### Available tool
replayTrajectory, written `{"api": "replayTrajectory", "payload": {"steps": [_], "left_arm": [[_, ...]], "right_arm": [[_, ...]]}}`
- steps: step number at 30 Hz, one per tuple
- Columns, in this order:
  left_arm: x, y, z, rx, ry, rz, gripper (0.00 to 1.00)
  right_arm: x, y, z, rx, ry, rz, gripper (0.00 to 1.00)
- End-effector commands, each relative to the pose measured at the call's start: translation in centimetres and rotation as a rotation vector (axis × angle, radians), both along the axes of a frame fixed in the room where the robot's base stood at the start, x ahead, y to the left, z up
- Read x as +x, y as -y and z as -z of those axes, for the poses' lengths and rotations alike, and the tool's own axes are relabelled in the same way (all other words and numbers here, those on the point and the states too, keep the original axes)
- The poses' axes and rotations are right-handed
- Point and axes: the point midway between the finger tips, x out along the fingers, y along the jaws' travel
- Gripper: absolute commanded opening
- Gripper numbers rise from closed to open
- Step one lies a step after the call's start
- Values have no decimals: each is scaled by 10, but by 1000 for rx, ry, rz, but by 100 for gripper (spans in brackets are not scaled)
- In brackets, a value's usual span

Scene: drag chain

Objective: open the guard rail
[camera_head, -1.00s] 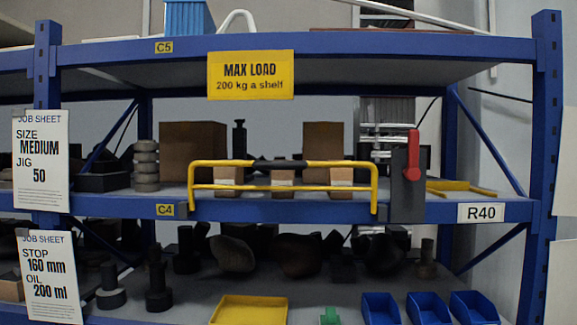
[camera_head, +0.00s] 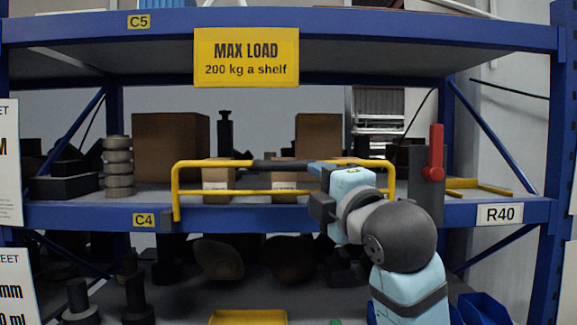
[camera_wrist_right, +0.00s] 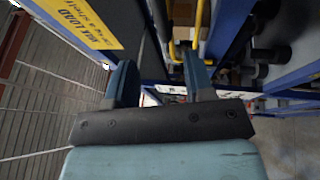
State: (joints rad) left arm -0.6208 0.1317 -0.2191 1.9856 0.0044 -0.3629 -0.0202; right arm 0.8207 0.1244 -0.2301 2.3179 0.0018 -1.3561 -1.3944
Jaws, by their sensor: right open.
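The guard rail (camera_head: 228,192) is a yellow tube frame with a black grip (camera_head: 280,166) in the middle of its top bar. It stands upright along the front edge of the middle shelf. My right gripper (camera_head: 318,172) is open just in front of the rail's top bar, right of the grip's middle; contact cannot be told. In the right wrist view its two fingers (camera_wrist_right: 160,82) are spread, with part of the yellow rail (camera_wrist_right: 201,22) beyond the right finger. A red lever (camera_head: 435,150) on a dark grey block (camera_head: 418,200) points up, right of the rail. My left gripper is not in view.
A yellow load sign (camera_head: 246,57) hangs from the shelf above. Blue bins (camera_head: 484,308) and a yellow tray (camera_head: 248,317) are on the lower shelf. The rail's left half is unobstructed.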

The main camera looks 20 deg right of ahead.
Motion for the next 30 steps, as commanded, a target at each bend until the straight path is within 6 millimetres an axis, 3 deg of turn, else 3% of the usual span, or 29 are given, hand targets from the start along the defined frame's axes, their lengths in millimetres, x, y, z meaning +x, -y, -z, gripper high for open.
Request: {"api": "replayTrajectory", "payload": {"steps": [16,22,30], "left_arm": [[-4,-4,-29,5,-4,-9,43],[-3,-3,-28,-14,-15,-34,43],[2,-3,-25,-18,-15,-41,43]], "right_arm": [[104,-13,-21,5,-4,-3,48],[121,-15,-22,4,-3,-2,48],[125,-15,-22,4,-2,-2,48]]}}
